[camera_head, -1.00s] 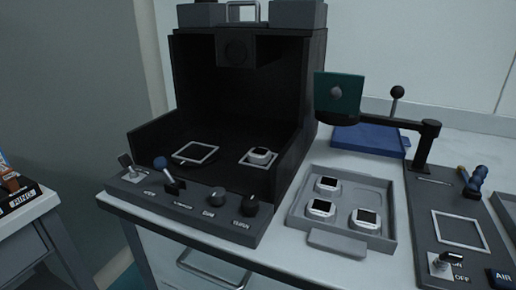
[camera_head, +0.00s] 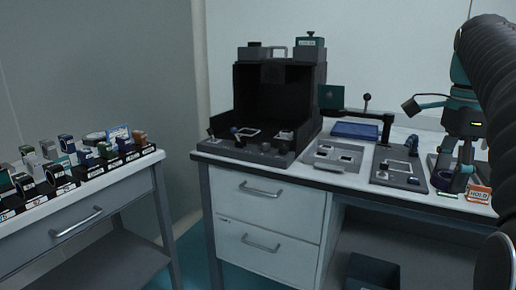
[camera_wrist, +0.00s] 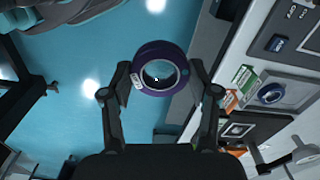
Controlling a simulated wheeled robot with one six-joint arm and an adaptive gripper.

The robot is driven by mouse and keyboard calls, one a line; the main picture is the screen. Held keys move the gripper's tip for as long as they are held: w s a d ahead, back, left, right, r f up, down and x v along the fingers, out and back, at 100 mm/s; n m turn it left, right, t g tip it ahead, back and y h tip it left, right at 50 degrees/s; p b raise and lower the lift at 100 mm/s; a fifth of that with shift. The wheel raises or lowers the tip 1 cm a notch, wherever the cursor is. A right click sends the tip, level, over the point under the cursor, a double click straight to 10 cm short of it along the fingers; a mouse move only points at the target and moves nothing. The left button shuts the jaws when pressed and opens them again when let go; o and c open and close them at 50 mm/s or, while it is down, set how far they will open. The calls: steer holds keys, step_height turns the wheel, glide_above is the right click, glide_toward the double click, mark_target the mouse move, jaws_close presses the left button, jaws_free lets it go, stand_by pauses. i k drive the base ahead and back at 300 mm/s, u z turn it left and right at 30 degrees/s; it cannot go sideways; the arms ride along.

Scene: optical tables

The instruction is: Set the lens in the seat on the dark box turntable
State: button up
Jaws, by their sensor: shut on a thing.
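The lens (camera_wrist: 148,52) is a purple ring with clear glass and a small white label. My gripper (camera_wrist: 160,75) is shut on its sides, and the lens is held up over the floor in the wrist view. In the head view my gripper (camera_head: 460,165) is at the right, by the front edge of the bench, well right of the dark box. The open-fronted dark box (camera_head: 243,95) stands on the bench. A pale square frame (camera_head: 248,132) lies on its floor, seemingly the turntable; its seat is too small to make out.
A grey tray (camera_head: 325,165) and a panel with a post and arm (camera_head: 400,172) lie between the box and my gripper. A blue tray (camera_head: 357,130) is behind. Several labelled mounts stand on the left table (camera_head: 100,195). Floor shows between the tables.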

mark_target(247, 132)
steer(key=u, duration=0.95)
steer(key=i, duration=1.4)
steer(key=z, duration=0.4)
steer(key=i, duration=0.55)
steer(key=z, duration=0.35)
